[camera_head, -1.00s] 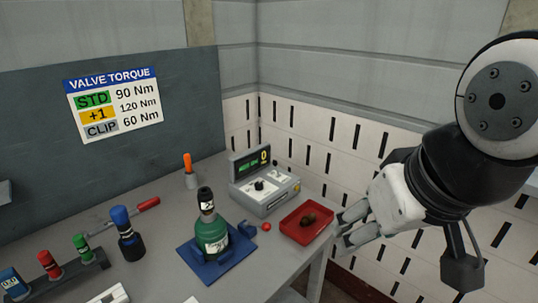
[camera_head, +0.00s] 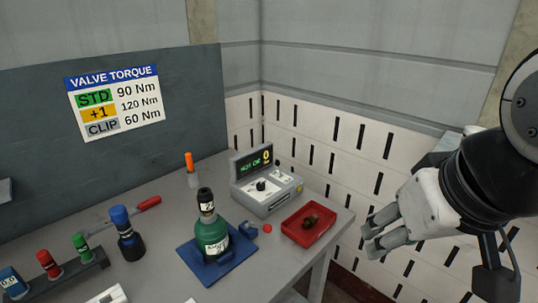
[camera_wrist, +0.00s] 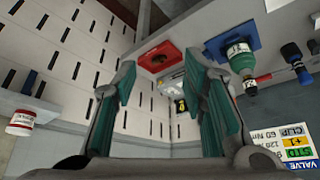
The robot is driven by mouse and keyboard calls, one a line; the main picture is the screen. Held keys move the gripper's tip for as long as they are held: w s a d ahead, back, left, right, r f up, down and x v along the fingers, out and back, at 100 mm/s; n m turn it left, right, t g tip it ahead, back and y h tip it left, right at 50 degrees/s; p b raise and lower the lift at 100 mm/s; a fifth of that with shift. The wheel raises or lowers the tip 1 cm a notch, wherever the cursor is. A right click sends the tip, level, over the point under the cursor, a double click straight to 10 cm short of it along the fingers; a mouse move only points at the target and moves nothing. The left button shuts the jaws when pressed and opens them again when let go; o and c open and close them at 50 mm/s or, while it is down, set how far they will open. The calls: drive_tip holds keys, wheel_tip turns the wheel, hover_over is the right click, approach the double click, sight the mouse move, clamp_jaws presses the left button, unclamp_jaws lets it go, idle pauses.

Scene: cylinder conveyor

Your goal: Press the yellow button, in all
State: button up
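A grey control box (camera_head: 265,188) stands on the bench, with a small dark display (camera_head: 250,165) of green characters, a yellow mark beside it, and a black knob. A tiny yellow spot (camera_head: 299,188) shows on its right side; I cannot tell whether it is a button. In the wrist view the box (camera_wrist: 172,80) is partly hidden behind a finger, with a black-and-yellow patch (camera_wrist: 181,104) visible. My gripper (camera_head: 371,238) is right of the bench, apart from the box. Its fingers are spread and empty in the wrist view (camera_wrist: 163,95).
A red tray (camera_head: 326,233) with brown pieces sits at the bench's right edge. A green bottle (camera_head: 212,236) stands on a blue base (camera_head: 240,266). An orange-handled tool (camera_head: 190,168), blue-capped bottle (camera_head: 128,243) and red-handled tool (camera_head: 148,203) are left. A wall sign (camera_head: 114,103) lists torques.

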clamp_jaws()
idle(1.1)
